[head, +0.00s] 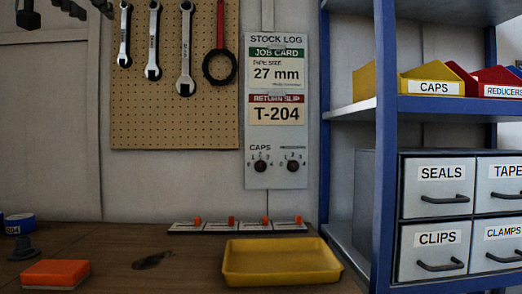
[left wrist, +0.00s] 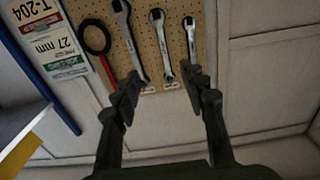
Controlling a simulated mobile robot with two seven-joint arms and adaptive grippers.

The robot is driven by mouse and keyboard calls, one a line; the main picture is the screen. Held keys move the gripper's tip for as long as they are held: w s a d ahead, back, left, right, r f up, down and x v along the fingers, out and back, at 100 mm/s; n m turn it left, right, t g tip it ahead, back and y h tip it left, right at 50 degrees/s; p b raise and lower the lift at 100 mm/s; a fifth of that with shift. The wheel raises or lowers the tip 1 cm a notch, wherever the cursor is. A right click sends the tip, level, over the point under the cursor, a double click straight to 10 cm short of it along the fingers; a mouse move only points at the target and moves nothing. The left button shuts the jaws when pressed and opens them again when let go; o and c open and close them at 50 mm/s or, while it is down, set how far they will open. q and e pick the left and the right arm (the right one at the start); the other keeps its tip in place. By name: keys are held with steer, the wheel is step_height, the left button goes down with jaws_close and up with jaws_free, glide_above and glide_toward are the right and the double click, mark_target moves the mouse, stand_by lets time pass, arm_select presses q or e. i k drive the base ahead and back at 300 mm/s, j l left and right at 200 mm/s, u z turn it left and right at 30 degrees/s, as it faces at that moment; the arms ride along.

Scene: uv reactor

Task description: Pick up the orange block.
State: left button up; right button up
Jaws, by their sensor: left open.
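The orange block (head: 55,274) lies flat on the brown wooden bench at the near left in the head view. It is a low rectangular slab, and nothing is touching its top. My left gripper (head: 62,10) is partly in the head view at the top left corner, high above the bench and far from the block. In the left wrist view my left gripper (left wrist: 160,82) has its two dark fingers spread apart with nothing between them. That view faces the wall and pegboard, and the block does not show there. My right gripper is in neither view.
A yellow tray (head: 280,262) sits to the right. A dark flat item (head: 152,260) lies between block and tray. A dark knobbed piece (head: 21,249) and a blue roll (head: 19,223) stand behind the block. A blue-framed shelf (head: 384,150) stands at right.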

mark_target(57, 274)
steer(key=k, duration=0.8)
steer(key=l, duration=0.05)
